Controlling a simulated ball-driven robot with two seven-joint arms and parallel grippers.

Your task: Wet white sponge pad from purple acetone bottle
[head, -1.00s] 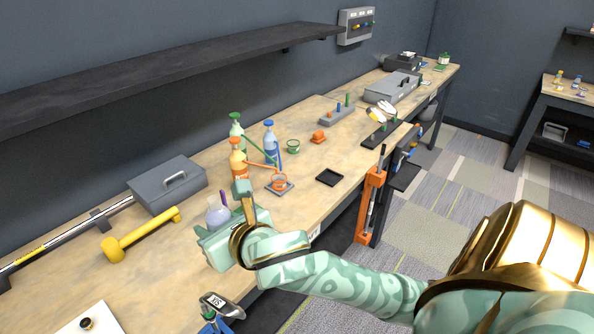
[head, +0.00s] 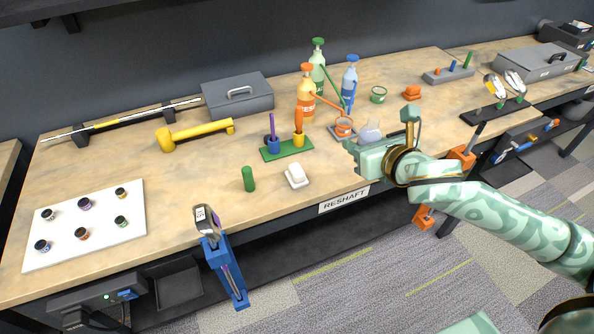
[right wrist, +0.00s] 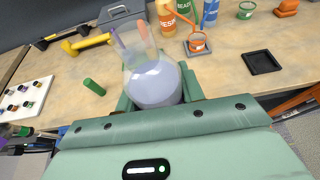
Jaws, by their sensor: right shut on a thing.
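The white sponge pad (head: 296,175) lies near the front edge of the bench, just right of a green cylinder (head: 249,179). The purple acetone bottle is a see-through flask with pale lavender liquid; it shows in the head view (head: 369,131) and large in the right wrist view (right wrist: 155,85). My right gripper (head: 357,153) is shut on this bottle, to the right of the pad and apart from it. The gripper hides the bottle's lower part in the head view. The bottle looks roughly upright. My left gripper is not in view.
A green holder (head: 287,149) with purple and orange brushes stands behind the pad. Orange (head: 306,95), green and blue (head: 349,85) bottles stand farther back. A blue clamp with a club head (head: 222,262) is at the front left. A white mat (head: 85,226) holds several small pots.

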